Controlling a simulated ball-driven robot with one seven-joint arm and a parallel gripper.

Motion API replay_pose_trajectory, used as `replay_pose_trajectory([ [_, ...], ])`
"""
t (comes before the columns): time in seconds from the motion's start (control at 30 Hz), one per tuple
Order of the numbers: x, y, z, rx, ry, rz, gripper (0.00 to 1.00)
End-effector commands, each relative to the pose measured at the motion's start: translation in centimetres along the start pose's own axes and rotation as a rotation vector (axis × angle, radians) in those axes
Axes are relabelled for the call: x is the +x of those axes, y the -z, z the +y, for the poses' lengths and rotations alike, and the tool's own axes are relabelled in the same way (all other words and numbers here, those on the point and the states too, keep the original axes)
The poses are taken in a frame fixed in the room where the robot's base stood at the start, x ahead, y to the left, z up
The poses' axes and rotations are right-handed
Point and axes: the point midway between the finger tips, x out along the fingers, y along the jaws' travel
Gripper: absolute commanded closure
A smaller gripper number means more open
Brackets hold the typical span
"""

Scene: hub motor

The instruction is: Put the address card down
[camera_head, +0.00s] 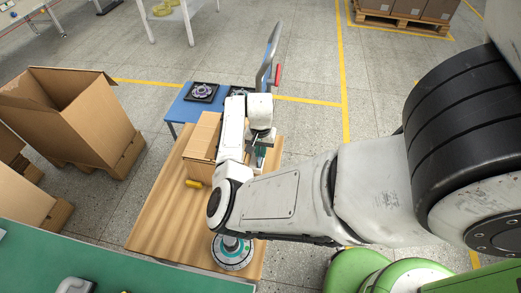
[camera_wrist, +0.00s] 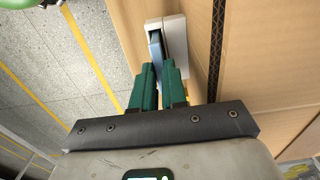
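My gripper (camera_wrist: 160,85) has two green fingers close together in the wrist view. A thin blue-grey piece (camera_wrist: 155,48), which looks like the address card, shows between and beyond their tips. It stands against or in a white block-like piece (camera_wrist: 175,38); I cannot tell whether the two are joined. The white piece is beside a cardboard surface. In the head view my gripper (camera_head: 260,150) points down at the right side of the cardboard box (camera_head: 201,136) on the wooden table (camera_head: 160,222). The card is too small and hidden there to make out clearly.
A yellow item (camera_head: 194,184) lies left of my arm on the table. A round white-and-teal object (camera_head: 232,252) is at its near end. A blue table (camera_head: 180,109) with black trays (camera_head: 202,92) is behind. A large open carton (camera_head: 85,120) stands left.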

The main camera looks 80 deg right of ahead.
Motion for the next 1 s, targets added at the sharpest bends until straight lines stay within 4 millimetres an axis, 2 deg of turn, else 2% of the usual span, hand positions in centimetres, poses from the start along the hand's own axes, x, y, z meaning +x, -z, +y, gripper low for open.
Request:
replay_pose_trajectory([
  [0.03, 0.0, 0.0, 0.0, 0.000, 0.000, 0.000, 0.82],
  [0.2, 0.0, 0.0, 0.0, 0.000, 0.000, 0.000, 0.66],
  [0.43, -0.1, 0.0, 0.0, 0.000, 0.001, 0.000, 0.66],
  [0.57, -0.9, 0.0, -0.1, -0.001, 0.001, 0.002, 0.66],
  [0.67, -2.3, 0.1, -0.1, -0.001, 0.001, 0.003, 0.66],
  [1.0, -9.1, 0.1, 0.0, 0.000, 0.001, 0.002, 0.66],
])
